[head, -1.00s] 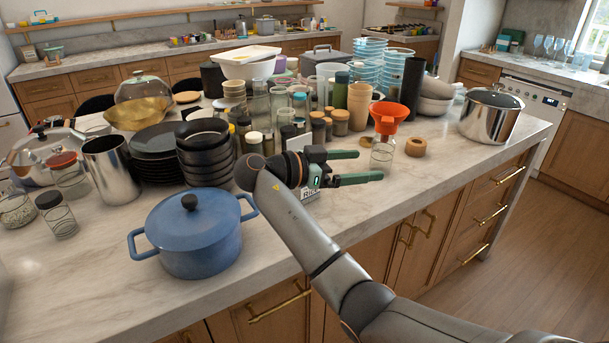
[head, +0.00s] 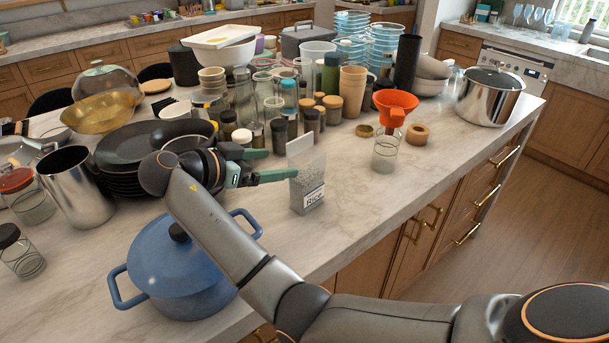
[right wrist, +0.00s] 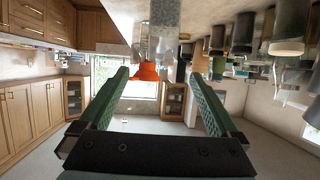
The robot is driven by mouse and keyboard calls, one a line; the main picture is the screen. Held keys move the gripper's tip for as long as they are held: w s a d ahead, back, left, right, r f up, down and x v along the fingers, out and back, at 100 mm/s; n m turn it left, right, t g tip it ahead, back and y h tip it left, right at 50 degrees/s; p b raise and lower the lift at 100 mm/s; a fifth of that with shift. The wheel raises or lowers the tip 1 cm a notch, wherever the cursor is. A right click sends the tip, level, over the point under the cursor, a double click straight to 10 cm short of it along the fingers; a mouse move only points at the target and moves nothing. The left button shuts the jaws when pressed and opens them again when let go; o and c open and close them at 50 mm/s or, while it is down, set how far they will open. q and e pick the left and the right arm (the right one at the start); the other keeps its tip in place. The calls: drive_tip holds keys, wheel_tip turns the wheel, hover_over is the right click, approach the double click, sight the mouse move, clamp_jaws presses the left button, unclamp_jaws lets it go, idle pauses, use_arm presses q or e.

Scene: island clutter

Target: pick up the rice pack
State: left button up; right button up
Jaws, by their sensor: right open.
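The rice pack (head: 307,178) is a clear and grey bag with a white "Rice" label. It stands upright on the marble island top, right of the blue pot. My right gripper (head: 282,164) is open and empty, its green fingers pointing right at the pack. One fingertip overlaps the pack's left edge in the head view; I cannot tell whether they touch. In the right wrist view, which is upside down, a grey speckled shape at the top centre looks like the pack (right wrist: 165,14), ahead of the open fingers (right wrist: 158,74). My left gripper is not in view.
A blue lidded pot (head: 172,262) stands under my right forearm. Several jars crowd behind the gripper. An orange funnel (head: 395,105) sits on a glass jar right of the pack. The marble in front and right of the pack is clear up to the island's edge.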

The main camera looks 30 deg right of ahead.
sight(299, 159)
drive_tip(key=x, duration=0.3)
drive_tip(key=shift+d, duration=0.2)
drive_tip(key=p+x, duration=0.2)
drive_tip(key=x, duration=0.2)
drive_tip(key=shift+w+d+f, duration=0.1)
drive_tip(key=shift+w+d, duration=0.05)
drive_tip(key=shift+d, duration=0.15)
drive_tip(key=shift+d+f, duration=0.25)
drive_tip(key=shift+d, duration=0.05)
drive_tip(key=shift+w, duration=0.1)
clamp_jaws()
drive_tip(key=shift+r, duration=0.1)
